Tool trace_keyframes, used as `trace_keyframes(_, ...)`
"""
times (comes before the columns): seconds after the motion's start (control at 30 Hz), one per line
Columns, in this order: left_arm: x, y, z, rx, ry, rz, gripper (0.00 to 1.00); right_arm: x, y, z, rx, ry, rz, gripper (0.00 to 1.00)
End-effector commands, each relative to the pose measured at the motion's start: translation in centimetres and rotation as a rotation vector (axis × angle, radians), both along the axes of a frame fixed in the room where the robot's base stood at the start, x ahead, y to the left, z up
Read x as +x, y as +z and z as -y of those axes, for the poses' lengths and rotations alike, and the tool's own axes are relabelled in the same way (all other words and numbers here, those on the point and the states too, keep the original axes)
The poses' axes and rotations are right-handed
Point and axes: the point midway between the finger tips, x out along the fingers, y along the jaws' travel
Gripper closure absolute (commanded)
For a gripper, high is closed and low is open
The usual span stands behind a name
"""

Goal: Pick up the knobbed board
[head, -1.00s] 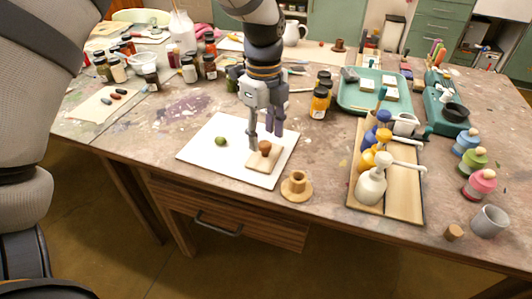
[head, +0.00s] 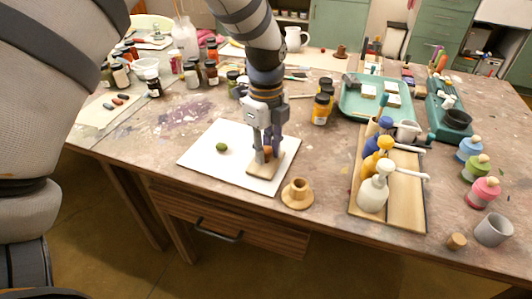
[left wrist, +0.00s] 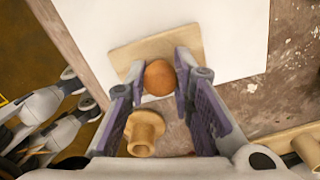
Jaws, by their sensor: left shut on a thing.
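The knobbed board is a small pale wooden board (head: 263,170) with a round brown knob (left wrist: 160,78) on top. It lies on the white sheet near the sheet's right side. My left gripper (head: 267,157) points down over the board, with its fingers on either side of the knob. In the left wrist view the fingers (left wrist: 160,77) flank the knob, and the board (left wrist: 150,48) shows beyond them. The left gripper is shut on the knob. The board appears to rest on the sheet.
The white sheet (head: 205,158) also carries a green olive-like object (head: 222,147). A wooden flanged cup (head: 297,194) stands just right of the sheet near the table's front edge. Farther right is a wooden tray (head: 408,205) with pump bottles. Amber bottles (head: 320,108) stand behind.

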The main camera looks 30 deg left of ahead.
Motion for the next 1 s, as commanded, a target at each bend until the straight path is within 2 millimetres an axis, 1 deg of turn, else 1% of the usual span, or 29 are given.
trace_keyframes(0.17,0.2,3.3,0.0,0.0,0.0,0.01,1.0,0.5,0.5,0.0,0.0,0.0,0.016,0.6)
trace_keyframes(0.37,-3.8,9.6,2.5,0.0,-0.003,0.024,1.0,2.7,2.6,0.0,0.0,-0.001,0.099,0.6)
trace_keyframes(0.4,-4.9,10.5,3.1,0.0,-0.004,0.023,1.0,3.2,3.0,0.0,0.0,-0.001,0.115,0.6)
trace_keyframes(0.53,-8.3,11.7,5.3,0.001,-0.003,0.018,1.0,4.1,3.8,0.0,0.0,0.0,0.15,0.6)
trace_keyframes(0.6,-9.5,11.9,6.1,0.001,-0.002,0.007,1.0,3.8,3.5,0.0,0.0,-0.001,0.138,0.6)
trace_keyframes(0.7,-10.9,12.3,7.0,0.001,-0.001,0.002,1.0,3.6,3.4,0.0,0.0,-0.001,0.133,0.6)
trace_keyframes(0.83,-11.7,12.6,7.5,0.0,-0.001,0.0,1.0,3.6,3.4,0.0,0.0,-0.001,0.131,0.6)
trace_keyframes(1.0,-11.8,12.7,7.6,0.0,0.0,0.0,1.0,3.6,3.4,0.0,0.0,-0.001,0.132,0.6)
